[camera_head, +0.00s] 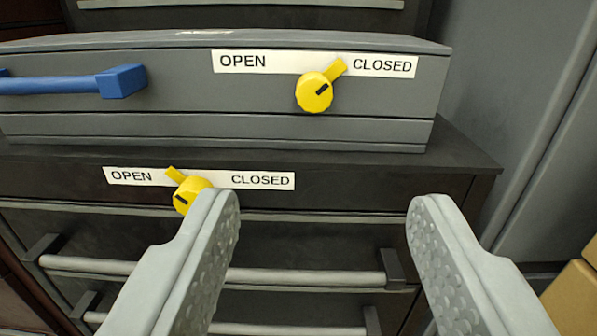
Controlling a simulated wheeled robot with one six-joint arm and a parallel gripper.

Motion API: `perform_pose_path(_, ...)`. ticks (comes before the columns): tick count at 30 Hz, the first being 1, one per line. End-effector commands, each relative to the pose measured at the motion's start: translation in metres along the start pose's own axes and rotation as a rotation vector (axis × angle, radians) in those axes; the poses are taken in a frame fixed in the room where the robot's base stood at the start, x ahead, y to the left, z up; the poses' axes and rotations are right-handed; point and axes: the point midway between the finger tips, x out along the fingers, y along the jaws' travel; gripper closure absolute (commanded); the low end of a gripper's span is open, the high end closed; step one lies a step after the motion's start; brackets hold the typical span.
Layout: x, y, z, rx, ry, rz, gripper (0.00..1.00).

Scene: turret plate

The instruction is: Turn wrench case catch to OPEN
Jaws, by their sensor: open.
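A grey case (180,98) with a blue handle (75,83) lies on top of a dark drawer cabinet. Its yellow catch (315,91) sits below a white label (316,64) reading OPEN on the left and CLOSED on the right. The catch's pointer tilts up and right, toward CLOSED. A second yellow catch (188,191) is on the cabinet, its pointer tilted up and left toward OPEN; my left finger partly covers it. Nothing visible says which one is the wrench case. My gripper (324,205) is open and empty, below and in front of the case.
The dark cabinet (420,185) has its own OPEN/CLOSED label (125,176) and grey bar handles (300,277) below. A grey upright panel (510,90) stands at right, with tan boxes (575,298) at the lower right.

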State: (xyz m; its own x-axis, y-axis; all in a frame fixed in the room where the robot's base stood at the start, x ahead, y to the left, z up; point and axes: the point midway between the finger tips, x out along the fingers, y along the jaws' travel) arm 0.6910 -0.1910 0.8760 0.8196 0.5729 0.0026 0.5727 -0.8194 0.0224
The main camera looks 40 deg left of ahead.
Motion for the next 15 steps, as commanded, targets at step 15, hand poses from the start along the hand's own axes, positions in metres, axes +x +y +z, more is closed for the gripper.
perform_pose_path(15, 0.041, 0.001, 0.011, 0.024, -0.003, -0.030, 0.48)
